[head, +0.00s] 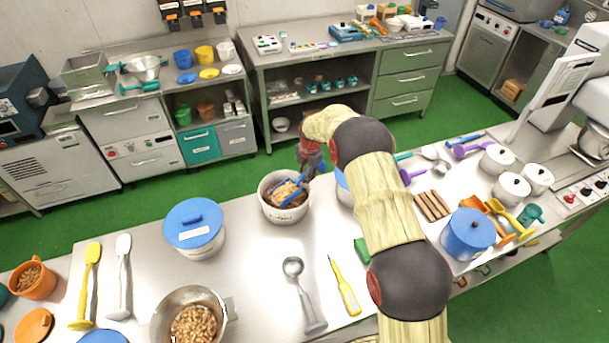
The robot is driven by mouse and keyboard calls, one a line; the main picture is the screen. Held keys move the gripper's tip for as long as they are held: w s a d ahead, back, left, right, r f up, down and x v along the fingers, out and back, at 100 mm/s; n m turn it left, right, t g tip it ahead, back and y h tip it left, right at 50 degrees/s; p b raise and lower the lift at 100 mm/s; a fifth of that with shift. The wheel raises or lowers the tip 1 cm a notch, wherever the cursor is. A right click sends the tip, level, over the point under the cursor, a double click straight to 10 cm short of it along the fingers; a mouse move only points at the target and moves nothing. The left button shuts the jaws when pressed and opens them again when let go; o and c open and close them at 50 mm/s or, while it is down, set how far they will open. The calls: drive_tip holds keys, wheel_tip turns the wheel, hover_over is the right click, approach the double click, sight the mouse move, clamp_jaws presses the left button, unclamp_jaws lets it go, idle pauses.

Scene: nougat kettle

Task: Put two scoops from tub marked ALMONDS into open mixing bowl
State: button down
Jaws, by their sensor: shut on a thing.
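A white open tub (284,214) stands on the steel counter left of my arm, with brown nuts inside. The marking on its front is too small to read. My gripper (311,172) is above the tub's right rim, shut on a blue scoop (301,181). The scoop tilts down into the tub, and its head is among or just above the nuts; I cannot tell which. A steel bowl (166,324) at the bottom left is open and holds tan nuts (195,325). The bottom edge of the picture cuts it off.
A tub with a blue lid (194,223) stands between the open tub and the steel bowl's side. A metal ladle (303,292) and a yellow tool (345,287) lie in front. White pots (497,160) and a blue canister (467,234) stand right of my arm.

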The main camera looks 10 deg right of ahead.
drive_tip(key=r, duration=0.2)
drive_tip(key=w+d+r, duration=0.1)
drive_tip(key=shift+y, duration=0.4)
drive_tip(key=shift+w+d+r+p, duration=0.15)
drive_tip(key=shift+r+p, duration=0.4)
drive_tip(key=shift+r, duration=0.85)
drive_tip(key=shift+w+r+p, duration=0.15)
drive_tip(key=shift+r+p, duration=0.4)
drive_tip(key=shift+r, duration=0.85)
